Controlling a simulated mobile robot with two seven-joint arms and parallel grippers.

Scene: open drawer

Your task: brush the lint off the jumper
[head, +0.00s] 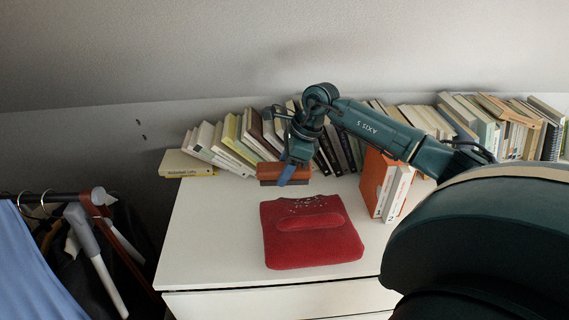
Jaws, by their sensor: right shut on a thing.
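The red jumper (310,250) lies folded on top of a white chest of drawers. Pale specks of lint (310,203) are scattered over its far part, near a raised fold. My right gripper (287,172) is shut on a brown brush (268,171) with a darker underside. It holds the brush beyond the jumper's far edge, near the row of books. Whether the brush touches the chest top is hard to tell. My left gripper is not in view.
The white chest top (205,245) is clear left of the jumper. A row of books (240,140) stands along the back wall. Orange and white books (375,180) stand right of the jumper. A clothes rail with hangers and a blue garment (30,270) is at the left.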

